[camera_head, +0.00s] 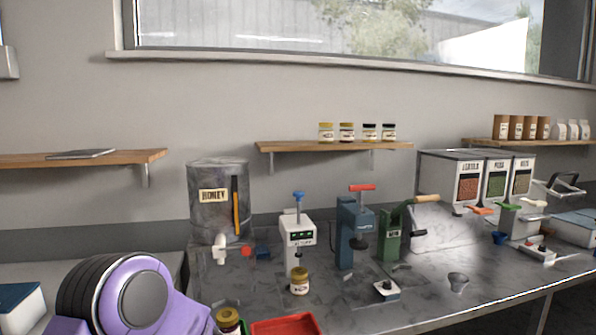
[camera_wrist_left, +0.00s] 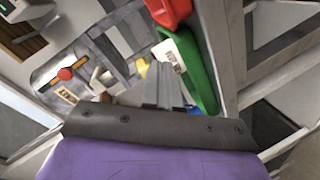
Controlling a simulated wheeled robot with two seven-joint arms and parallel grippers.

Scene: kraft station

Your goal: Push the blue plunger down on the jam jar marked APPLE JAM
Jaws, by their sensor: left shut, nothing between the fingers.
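A blue T-shaped plunger top (camera_head: 298,196) stands raised on a white bench device (camera_head: 298,230) with a small dark display. A second jar (camera_head: 228,320) is cut by the bottom edge. I cannot read either label, so I cannot tell which is APPLE JAM. My left arm shows purple at lower left in the head view, apart from the plunger; its gripper is hidden there. In the left wrist view my left gripper (camera_wrist_left: 163,90) is shut and empty. My right gripper is not in view.
A honey tank (camera_head: 219,200) stands left of the white device. A blue press (camera_head: 352,232) and a green press (camera_head: 391,235) stand right of it. A red tray (camera_head: 286,326) is at the front. A green bin (camera_wrist_left: 198,75) is close beside my left fingers.

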